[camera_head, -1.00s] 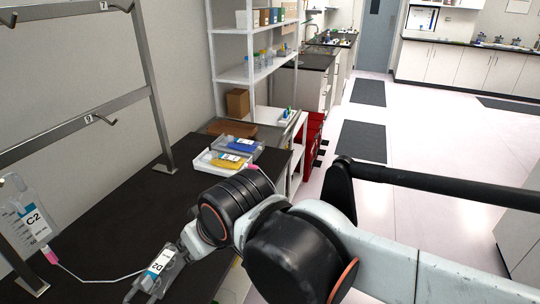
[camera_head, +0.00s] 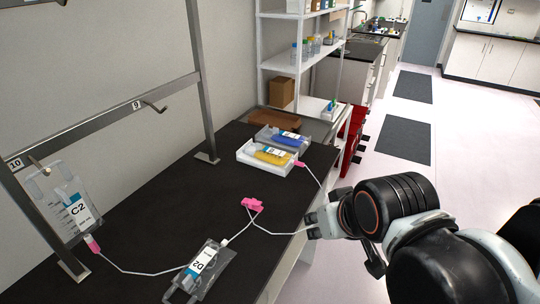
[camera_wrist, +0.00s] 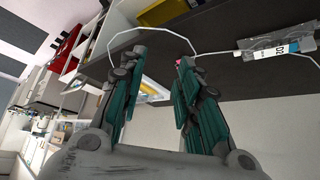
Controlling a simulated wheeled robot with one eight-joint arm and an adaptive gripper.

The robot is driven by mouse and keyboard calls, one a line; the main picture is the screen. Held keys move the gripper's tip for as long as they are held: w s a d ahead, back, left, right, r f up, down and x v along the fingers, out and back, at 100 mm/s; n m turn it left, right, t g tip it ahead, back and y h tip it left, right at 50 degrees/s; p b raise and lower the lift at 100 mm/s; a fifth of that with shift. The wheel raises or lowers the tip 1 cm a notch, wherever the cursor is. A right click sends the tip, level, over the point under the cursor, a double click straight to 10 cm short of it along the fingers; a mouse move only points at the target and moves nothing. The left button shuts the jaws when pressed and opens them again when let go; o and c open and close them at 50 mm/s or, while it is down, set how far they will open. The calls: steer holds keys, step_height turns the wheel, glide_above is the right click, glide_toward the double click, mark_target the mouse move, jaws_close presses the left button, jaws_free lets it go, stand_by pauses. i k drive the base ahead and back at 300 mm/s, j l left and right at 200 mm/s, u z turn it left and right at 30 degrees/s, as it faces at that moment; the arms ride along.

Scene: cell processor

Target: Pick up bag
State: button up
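The clear bag labelled D2 (camera_head: 207,268) lies on the black bench near its front edge; it also shows at the upper right of the wrist view (camera_wrist: 270,52). The clear bag labelled C2 (camera_head: 72,208) hangs from the metal rack at left. A bag with yellow content (camera_head: 272,156) lies in a white tray. My gripper (camera_head: 312,224) is right of the D2 bag, apart from it, by the bench's front edge. In the wrist view its fingers (camera_wrist: 155,75) are spread, with no bag between them. Thin white tubing passes close to it; contact is unclear.
A pink clamp (camera_head: 252,205) sits on the tubing in mid-bench. A grey tray with a blue bag (camera_head: 288,137) stands behind the white tray (camera_head: 252,163). The metal rack (camera_head: 205,115) stands along the left. White shelving (camera_head: 292,62) is behind. The floor at right is clear.

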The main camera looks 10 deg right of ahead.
mark_target(281, 158)
steer(key=i+l+u, duration=0.15)
steer(key=i, duration=0.25)
steer(key=i+l+u, duration=0.15)
steer(key=i, duration=0.25)
steer(key=i+l+u, duration=0.1)
steer(key=i+l, duration=0.25)
